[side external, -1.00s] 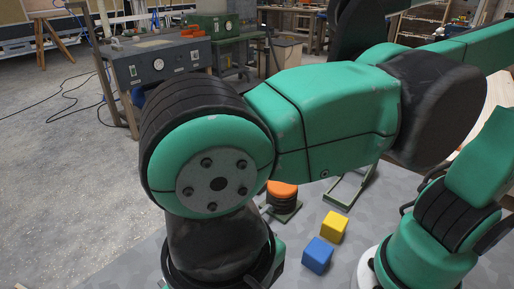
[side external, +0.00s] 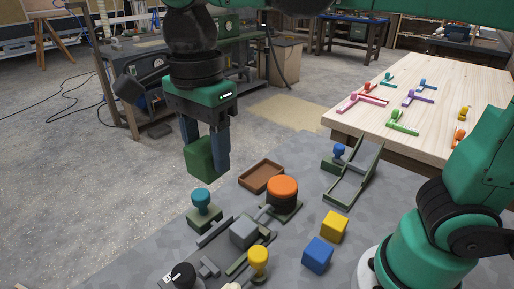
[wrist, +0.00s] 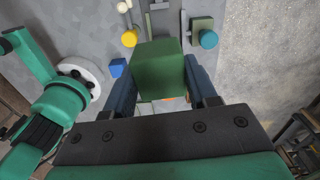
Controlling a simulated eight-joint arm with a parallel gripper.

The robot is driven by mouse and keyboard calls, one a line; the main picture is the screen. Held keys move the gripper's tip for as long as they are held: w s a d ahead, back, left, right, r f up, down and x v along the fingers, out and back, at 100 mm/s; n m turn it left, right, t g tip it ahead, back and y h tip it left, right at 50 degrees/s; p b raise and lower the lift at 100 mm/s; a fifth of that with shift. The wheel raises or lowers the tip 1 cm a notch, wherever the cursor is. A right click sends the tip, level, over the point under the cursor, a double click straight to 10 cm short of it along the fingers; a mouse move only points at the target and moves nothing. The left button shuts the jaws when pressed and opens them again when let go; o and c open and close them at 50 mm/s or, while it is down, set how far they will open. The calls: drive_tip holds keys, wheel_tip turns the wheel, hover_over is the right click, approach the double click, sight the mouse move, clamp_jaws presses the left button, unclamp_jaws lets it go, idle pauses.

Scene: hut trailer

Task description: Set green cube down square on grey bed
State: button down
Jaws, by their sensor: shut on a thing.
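The green cube (side external: 201,160) is held between the two blue fingers of my gripper (side external: 206,155) in the side external view, clear of the surface and near the far left edge of the grey mottled bed (side external: 150,245). In the wrist view the green cube (wrist: 158,68) sits between the fingers of my gripper (wrist: 160,88), one on each side. It hides part of what lies beyond it. Its underside is not seen fully.
On the grey surface stand a teal knob (side external: 201,198), a brown tray (side external: 262,176), an orange knob (side external: 282,188), a grey block (side external: 244,232), a yellow knob (side external: 258,258), a blue cube (side external: 317,255) and a yellow cube (side external: 334,226). Bare grey surface shows at the front left.

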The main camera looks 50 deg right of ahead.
sight(224, 256)
drive_tip(key=shift+w+d+f+m, duration=0.2)
drive_tip(key=shift+d+f+m, duration=0.1)
drive_tip(key=shift+f+m, duration=0.1)
wheel_tip(224, 256, down, 19)
drive_tip(key=shift+f, duration=0.1)
drive_tip(key=shift+f, duration=0.1)
drive_tip(key=c, duration=0.5)
unclamp_jaws()
drive_tip(key=shift+c, duration=0.2)
